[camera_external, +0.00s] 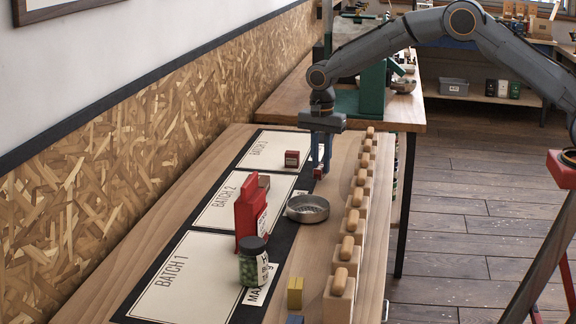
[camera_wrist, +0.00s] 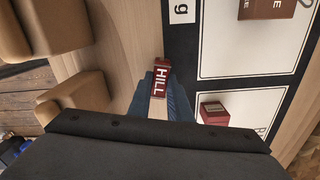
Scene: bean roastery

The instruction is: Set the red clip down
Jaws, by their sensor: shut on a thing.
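The red clip (camera_external: 318,173) is between the blue fingertips of my gripper (camera_external: 321,160), low over the right edge of the black mat beside the BATCH 3 panel (camera_external: 262,160). In the wrist view the clip (camera_wrist: 159,80) shows red ends and a white label reading HILL. My gripper (camera_wrist: 163,92) is shut on it there. I cannot tell whether the clip touches the surface.
A small red box (camera_external: 291,158) stands on the BATCH 3 panel. Wooden blocks with pegs (camera_external: 347,247) line the right side.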

